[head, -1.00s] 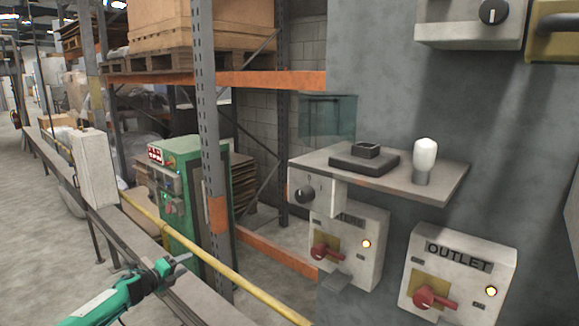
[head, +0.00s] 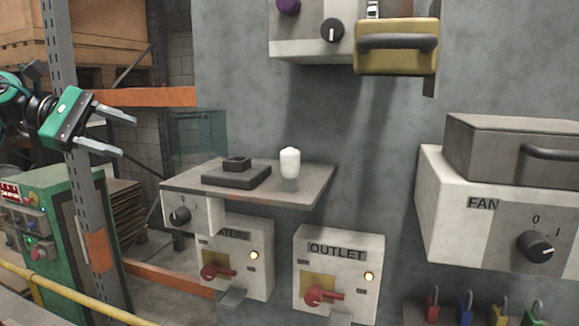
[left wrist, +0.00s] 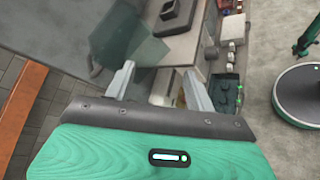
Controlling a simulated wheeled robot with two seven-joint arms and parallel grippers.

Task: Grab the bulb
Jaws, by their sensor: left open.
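The white bulb (head: 290,162) stands upright with its grey base down on a grey shelf (head: 304,183), near the shelf's right end. A dark square socket-like block (head: 236,174) sits on the shelf to the left of the bulb. My left gripper (head: 128,137) is open and empty, its two fingers pointing right, to the left of the shelf and above its level. The bulb lies well to its right. In the left wrist view the open fingers (left wrist: 160,86) show with part of the dark block (left wrist: 176,14) beyond; I cannot make out the bulb there.
A translucent panel (head: 203,135) stands at the shelf's back left. Below the shelf are switch boxes, one marked OUTLET (head: 339,270). A FAN box (head: 485,225) juts out at right. A rack post (head: 65,90) is behind my left arm.

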